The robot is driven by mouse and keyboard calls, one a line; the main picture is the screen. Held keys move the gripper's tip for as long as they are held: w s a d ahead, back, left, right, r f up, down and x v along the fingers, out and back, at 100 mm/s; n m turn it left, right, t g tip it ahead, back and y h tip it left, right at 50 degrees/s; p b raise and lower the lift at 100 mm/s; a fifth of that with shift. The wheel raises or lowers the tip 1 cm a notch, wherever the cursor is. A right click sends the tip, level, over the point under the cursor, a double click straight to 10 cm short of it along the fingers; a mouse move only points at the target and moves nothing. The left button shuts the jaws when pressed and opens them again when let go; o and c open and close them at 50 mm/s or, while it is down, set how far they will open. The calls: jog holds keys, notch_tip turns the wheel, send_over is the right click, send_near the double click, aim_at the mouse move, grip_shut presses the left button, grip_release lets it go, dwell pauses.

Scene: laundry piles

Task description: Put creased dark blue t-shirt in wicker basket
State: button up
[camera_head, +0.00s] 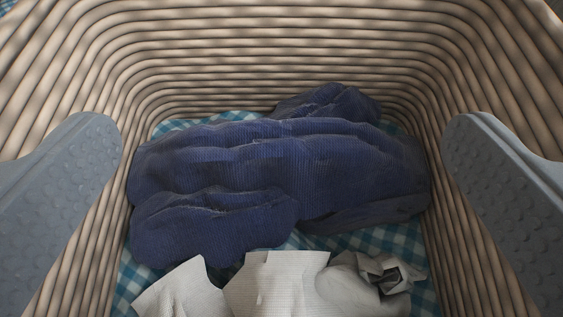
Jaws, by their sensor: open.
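The creased dark blue t-shirt (290,170) lies crumpled inside the wicker basket (270,55), across the middle of its bottom. My gripper (283,165) is open, with one grey finger at the left and one at the right of the view. The fingers are wide apart over the basket, and nothing is held between them. The shirt lies beyond the fingers and appears apart from them. The shirt's underside is hidden.
A blue and white checked lining (335,241) covers the basket bottom. Crumpled whitish cloth (275,283) lies nearest the bottom of the view, below the shirt. The ribbed basket walls rise around both fingers on the left, right and far side.

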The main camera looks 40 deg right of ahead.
jog(key=shift+v, duration=1.45)
jog(key=shift+w, duration=0.1)
jog(key=w+a+r+t+y, duration=0.1)
jog(key=w+a+r+y, duration=0.2)
jog(key=r, duration=0.5)
jog(key=w+a+r+t+y, duration=0.1)
jog(key=w+a+r, duration=0.1)
jog(key=w+r, duration=0.45)
notch_tip(320, 180, up, 25)
jog(key=a+n+t+y, duration=0.2)
jog(key=a+y, duration=0.1)
jog(key=y, duration=0.2)
jog(key=s+d+r+n+y, duration=0.15)
jog(key=s+r, duration=0.35)
jog(key=r, duration=0.5)
jog(key=s+d+r+n, duration=0.2)
jog(key=s+r, duration=0.3)
jog(key=r, duration=0.5)
jog(key=s+d+r+n+h, duration=0.1)
jog(key=s+d+r, duration=0.2)
jog(key=s+r, duration=0.3)
jog(key=s+d+r+h, duration=0.1)
jog(key=s+d+r, duration=0.3)
jog(key=s+r, duration=0.3)
jog(key=s, duration=0.5)
jog(key=shift+s+d+r+n+t+h, duration=0.2)
jog(key=shift+s+d+n+t+h, duration=0.05)
jog(key=shift+d+n+t+h, duration=0.1)
